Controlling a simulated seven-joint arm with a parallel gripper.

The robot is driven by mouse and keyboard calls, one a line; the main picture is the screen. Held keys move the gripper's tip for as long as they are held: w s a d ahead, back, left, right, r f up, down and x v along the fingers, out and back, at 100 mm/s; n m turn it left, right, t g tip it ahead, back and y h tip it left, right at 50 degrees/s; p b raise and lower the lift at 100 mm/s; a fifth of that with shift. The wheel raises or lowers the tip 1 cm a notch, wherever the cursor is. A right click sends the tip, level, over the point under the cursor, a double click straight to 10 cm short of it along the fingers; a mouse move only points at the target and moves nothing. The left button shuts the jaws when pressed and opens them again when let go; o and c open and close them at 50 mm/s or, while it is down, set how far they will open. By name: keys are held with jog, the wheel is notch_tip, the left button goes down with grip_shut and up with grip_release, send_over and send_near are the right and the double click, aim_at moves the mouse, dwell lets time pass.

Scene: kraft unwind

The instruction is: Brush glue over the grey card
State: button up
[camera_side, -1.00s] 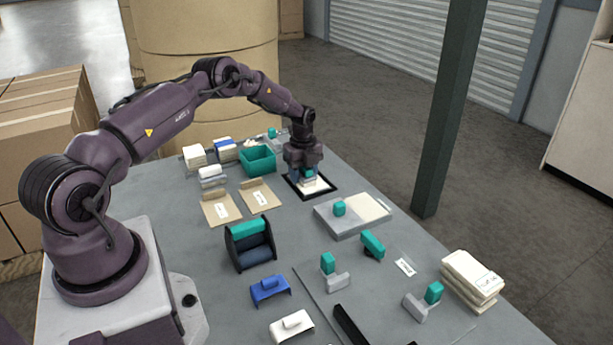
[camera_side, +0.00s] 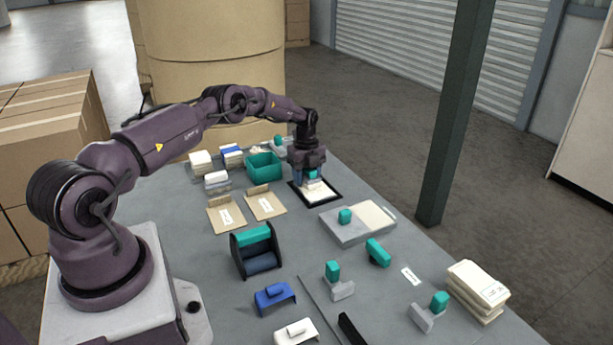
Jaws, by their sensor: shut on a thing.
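My gripper (camera_side: 311,171) points down over a black-framed tray (camera_side: 334,198) at the far right of the table. It is shut on a small tool with a teal handle (camera_side: 313,175), probably the brush. The tool's pale lower part (camera_side: 314,184) is at or just above the pale sheet (camera_side: 321,193) inside the frame; I cannot tell whether they touch. The sheet looks cream to white, and the gripper and tool hide its far part. I cannot make out glue or a clearly grey card.
A teal bin (camera_side: 263,167) stands left of my gripper, with two brown envelopes (camera_side: 227,214) nearer. A grey block with a cream panel (camera_side: 372,217) lies in front of the tray. Teal-handled tools (camera_side: 333,271) and a paper stack (camera_side: 478,283) lie nearer. A dark post (camera_side: 456,120) rises beyond the table.

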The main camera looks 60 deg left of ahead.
aim_at(319, 197)
jog(key=shift+y, duration=0.4)
jog(key=shift+s+a+r, duration=0.15)
jog(key=shift+s+a, duration=0.05)
jog(key=shift+a, duration=1.1)
jog(key=shift+s+a+r, duration=0.1)
jog(key=shift+s+a, duration=0.1)
jog(key=shift+a, duration=1.1)
jog(key=shift+d+r, duration=0.2)
jog(key=shift+d, duration=0.4)
jog(key=shift+d+r, duration=0.15)
jog(key=shift+d, duration=0.4)
jog(key=shift+d+f, duration=0.15)
jog(key=shift+d, duration=1.3)
jog(key=shift+d+f, duration=0.15)
jog(key=shift+d, duration=1.25)
jog(key=shift+w+d+f, duration=0.1)
jog(key=shift+w+d, duration=0.05)
jog(key=shift+d, duration=1.1)
jog(key=shift+w+d, duration=0.1)
jog(key=shift+d, duration=1.15)
jog(key=shift+a+f, duration=0.2)
jog(key=shift+a, duration=5.3)
jog(key=shift+d+f, duration=0.1)
jog(key=shift+d, duration=0.2)
